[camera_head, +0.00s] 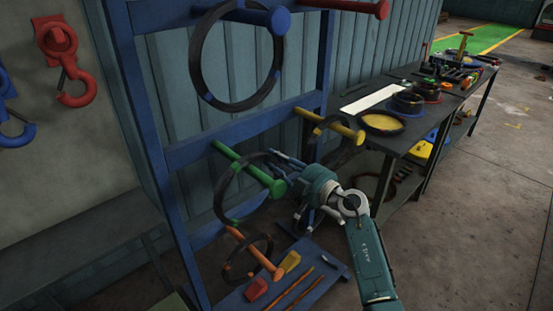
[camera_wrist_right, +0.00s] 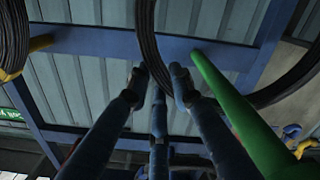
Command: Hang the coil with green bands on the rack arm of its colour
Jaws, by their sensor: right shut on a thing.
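The coil with green bands (camera_head: 217,197) is a dark ring at the rack's middle level. My right gripper (camera_head: 274,160) is shut on its upper right side. The green rack arm (camera_head: 243,167) sticks out from the blue rack and appears to pass through the ring. In the right wrist view, the coil (camera_wrist_right: 152,55) runs between my right gripper's fingers (camera_wrist_right: 160,75). There the green arm (camera_wrist_right: 236,105) crosses in front of the coil, right of the fingers. My gripper hides part of the coil. My left gripper is not in view.
A blue-banded coil (camera_head: 193,63) hangs on the blue arm above, and an orange-banded coil (camera_head: 226,268) is on the orange arm (camera_head: 252,250) below. The yellow arm (camera_head: 330,125) is close beside my gripper. A workbench (camera_head: 420,135) with coils and tools stands to the right.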

